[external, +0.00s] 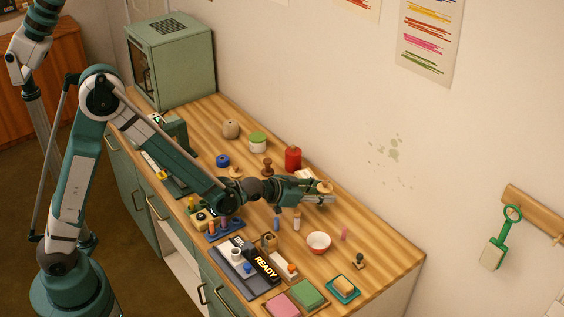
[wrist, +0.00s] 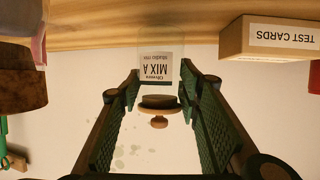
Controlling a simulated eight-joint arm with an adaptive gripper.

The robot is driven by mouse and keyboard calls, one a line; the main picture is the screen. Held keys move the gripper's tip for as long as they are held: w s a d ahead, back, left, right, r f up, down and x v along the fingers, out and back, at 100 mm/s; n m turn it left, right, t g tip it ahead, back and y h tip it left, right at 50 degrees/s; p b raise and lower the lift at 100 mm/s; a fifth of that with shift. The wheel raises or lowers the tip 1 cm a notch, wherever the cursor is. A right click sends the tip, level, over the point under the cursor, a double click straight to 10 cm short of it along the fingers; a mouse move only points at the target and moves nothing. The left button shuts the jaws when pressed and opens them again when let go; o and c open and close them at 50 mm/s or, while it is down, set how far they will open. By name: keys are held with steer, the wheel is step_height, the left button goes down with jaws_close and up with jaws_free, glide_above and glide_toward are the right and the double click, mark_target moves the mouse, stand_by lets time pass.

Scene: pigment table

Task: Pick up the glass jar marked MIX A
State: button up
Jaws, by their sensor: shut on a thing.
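The glass jar marked MIX A (wrist: 156,70) shows in the wrist view, with its label upside down and a cork stopper with a knob below it. My gripper (wrist: 160,76) has a finger on each side of the jar and is shut on it. In the external view my gripper (external: 326,199) is toward the wall side of the table, with the stopper (external: 324,187) showing above the fingers. The fingers hide most of the jar there. I cannot tell whether its base touches the table.
A TEST CARDS box (wrist: 275,40) is close to the jar, at right in the wrist view. A red container (external: 293,159) stands behind my gripper. A white-and-red bowl (external: 318,242), a small corked vial (external: 296,221) and a READY sign (external: 265,267) are in front.

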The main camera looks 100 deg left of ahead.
mark_target(325, 182)
step_height(325, 182, up, 8)
steer(key=shift+r+p, duration=0.25)
steer(key=shift+p, duration=0.7)
